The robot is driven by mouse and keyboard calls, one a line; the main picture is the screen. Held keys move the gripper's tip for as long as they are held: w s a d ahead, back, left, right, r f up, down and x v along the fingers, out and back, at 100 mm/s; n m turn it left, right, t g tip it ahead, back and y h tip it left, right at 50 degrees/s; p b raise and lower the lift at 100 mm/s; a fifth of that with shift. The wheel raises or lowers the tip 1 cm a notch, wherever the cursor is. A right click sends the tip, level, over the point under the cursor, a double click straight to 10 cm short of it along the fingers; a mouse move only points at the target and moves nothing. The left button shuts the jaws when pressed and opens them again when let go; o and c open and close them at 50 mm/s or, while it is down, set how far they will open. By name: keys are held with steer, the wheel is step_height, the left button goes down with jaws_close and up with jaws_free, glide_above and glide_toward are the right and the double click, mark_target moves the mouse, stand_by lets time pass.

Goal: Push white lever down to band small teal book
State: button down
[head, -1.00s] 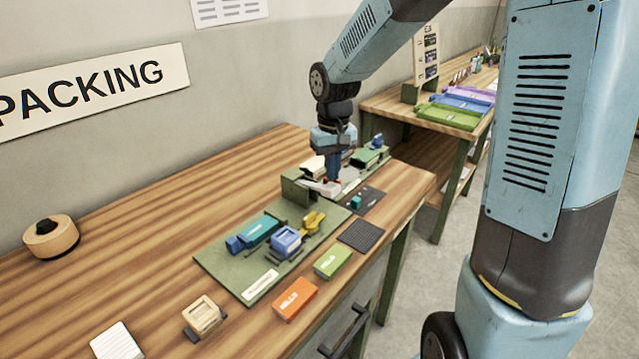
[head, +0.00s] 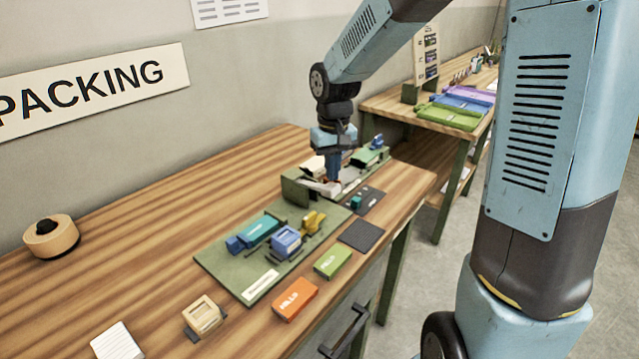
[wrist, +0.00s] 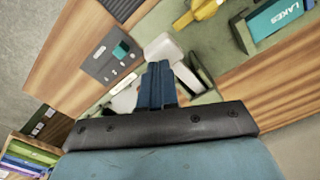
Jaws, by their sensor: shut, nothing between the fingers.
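The white lever (head: 318,187) sticks out from the green banding press (head: 294,190) on the workbench. In the wrist view the white lever's broad end (wrist: 162,47) lies just beyond my fingertips. My gripper (head: 333,181) is shut and empty, pointing down at the lever. Its blue fingers (wrist: 158,72) cover part of the lever, so I cannot tell whether they touch it.
A green board (head: 225,262) left of the press holds teal, blue and yellow pieces. An orange book (head: 295,300) and a green book (head: 332,262) lie along the front edge. A green piece (head: 369,158) stands behind my gripper. The bench's left side is mostly clear.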

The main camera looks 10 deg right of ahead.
mark_target(332, 184)
steer(key=shift+f, duration=3.2)
stand_by(0.8)
stand_by(0.4)
steer(key=shift+r, duration=4.55)
steer(key=shift+d+r, duration=0.1)
steer(key=s+d+r+m+t, duration=0.1)
steer(key=s+d+r+t, duration=0.1)
steer(key=s+d+r, duration=0.2)
steer(key=s+d+r+m+t, duration=0.1)
steer(key=s+d+r, duration=0.3)
steer(key=s, duration=0.6)
steer(key=s+d+r+m+t, duration=0.1)
steer(key=s+d+r+t, duration=0.1)
steer(key=s+d+r, duration=0.2)
steer(key=shift+s+d+t, duration=0.3)
steer(key=shift+s+d, duration=0.3)
steer(key=shift+s, duration=1.25)
